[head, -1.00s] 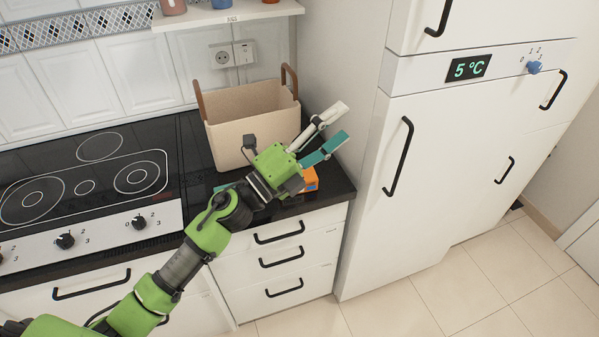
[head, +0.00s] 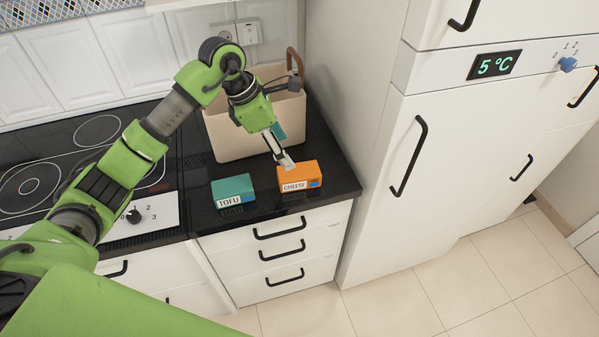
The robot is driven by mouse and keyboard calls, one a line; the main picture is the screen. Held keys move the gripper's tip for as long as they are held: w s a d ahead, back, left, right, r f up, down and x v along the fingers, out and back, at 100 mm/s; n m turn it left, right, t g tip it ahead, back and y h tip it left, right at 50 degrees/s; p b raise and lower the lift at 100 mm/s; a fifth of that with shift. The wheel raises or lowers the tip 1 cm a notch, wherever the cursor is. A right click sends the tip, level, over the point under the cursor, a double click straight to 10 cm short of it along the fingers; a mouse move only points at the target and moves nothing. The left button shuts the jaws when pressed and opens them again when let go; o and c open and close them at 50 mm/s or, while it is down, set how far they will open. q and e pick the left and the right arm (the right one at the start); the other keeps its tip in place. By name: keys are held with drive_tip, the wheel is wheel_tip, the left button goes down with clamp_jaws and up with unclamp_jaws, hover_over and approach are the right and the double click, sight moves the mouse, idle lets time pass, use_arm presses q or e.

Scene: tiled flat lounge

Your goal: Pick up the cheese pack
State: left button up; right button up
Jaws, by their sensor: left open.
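The cheese pack (head: 299,176) is an orange box with a white label reading CHEESE, lying on the black countertop near its front right corner. My left gripper (head: 283,150) points down just behind and above the pack's left part. It is open and empty, with one pale fingertip close to the pack's top left edge; I cannot tell whether it touches. The teal finger is partly hidden behind the pale one. My right gripper is not in view.
A teal tofu pack (head: 233,190) lies to the left of the cheese pack. A beige basket (head: 226,137) with brown handles stands behind my gripper. The black cooktop (head: 40,180) is at left, and a tall white fridge (head: 455,130) stands at right.

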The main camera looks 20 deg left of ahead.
sight(298, 171)
use_arm(q)
drive_tip(key=p+x, duration=0.1)
drive_tip(key=x, duration=0.4)
drive_tip(key=shift+d+f, duration=0.2)
drive_tip(key=shift+d+f+p, duration=0.2)
drive_tip(key=shift+f+p, duration=0.25)
drive_tip(key=shift+f, duration=0.05)
drive_tip(key=p+x, duration=0.1)
drive_tip(key=x, duration=0.2)
drive_tip(key=shift+w+f, duration=0.1)
drive_tip(key=shift+f, duration=0.2)
drive_tip(key=shift+w+f, duration=0.1)
drive_tip(key=shift+f, duration=0.3)
drive_tip(key=shift+f, duration=0.25)
drive_tip(key=c, duration=1.3)
